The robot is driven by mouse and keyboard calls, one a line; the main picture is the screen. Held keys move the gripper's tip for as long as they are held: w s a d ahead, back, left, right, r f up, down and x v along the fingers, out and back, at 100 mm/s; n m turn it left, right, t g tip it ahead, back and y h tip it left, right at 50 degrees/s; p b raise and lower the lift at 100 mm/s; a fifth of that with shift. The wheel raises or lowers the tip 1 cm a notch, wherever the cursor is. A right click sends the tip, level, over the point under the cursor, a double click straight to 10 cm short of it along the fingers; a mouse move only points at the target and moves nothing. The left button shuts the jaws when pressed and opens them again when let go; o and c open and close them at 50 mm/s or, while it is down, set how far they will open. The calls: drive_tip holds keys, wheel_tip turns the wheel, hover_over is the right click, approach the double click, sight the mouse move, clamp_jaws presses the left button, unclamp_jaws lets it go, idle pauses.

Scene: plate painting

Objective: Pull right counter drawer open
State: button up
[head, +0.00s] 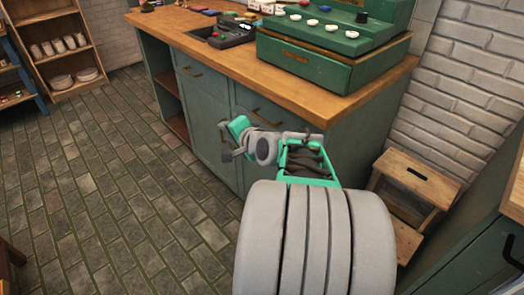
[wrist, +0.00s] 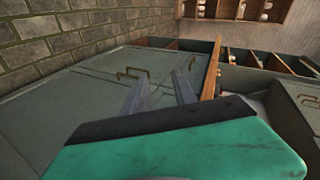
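The green counter (head: 217,125) has a wooden top. Its right drawer shows a brass handle (head: 265,120) beneath the top. The left drawer handle (head: 190,72) is farther along the front. My gripper (head: 228,150) is in front of the counter, below and left of the right drawer's handle. In the wrist view my gripper (wrist: 161,78) has two separate fingers with nothing between them. One brass handle (wrist: 190,62) shows near the right fingertip and another brass handle (wrist: 128,73) near the left one. I cannot tell any contact. In the head view the right drawer looks shut.
A green cash register (head: 330,60) and a dark card device (head: 225,32) stand on the counter. A wooden step stool (head: 412,185) is by the brick wall at right. A wooden shelf (head: 62,45) stands at the far left. The brick floor (head: 110,170) left of the counter is clear.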

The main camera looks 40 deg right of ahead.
sight(262, 119)
drive_tip(key=s+d+f+m+t+h+b, duration=0.1)
drive_tip(key=s+d+f+m+h+b, duration=0.1)
drive_tip(key=d+m+b, duration=0.3)
drive_tip(key=s+d+f+m+t+h, duration=0.2)
drive_tip(key=d+m, duration=0.1)
drive_tip(key=d, duration=0.5)
drive_tip(key=x, duration=0.3)
drive_tip(key=b+x, duration=0.1)
drive_tip(key=x, duration=0.2)
drive_tip(key=shift+w+r+b, duration=0.15)
drive_tip(key=shift+w+b, duration=0.15)
drive_tip(key=shift+w, duration=0.15)
drive_tip(key=shift+w+d, duration=0.1)
drive_tip(key=shift+w, duration=0.15)
drive_tip(key=shift+c, duration=0.2)
clamp_jaws()
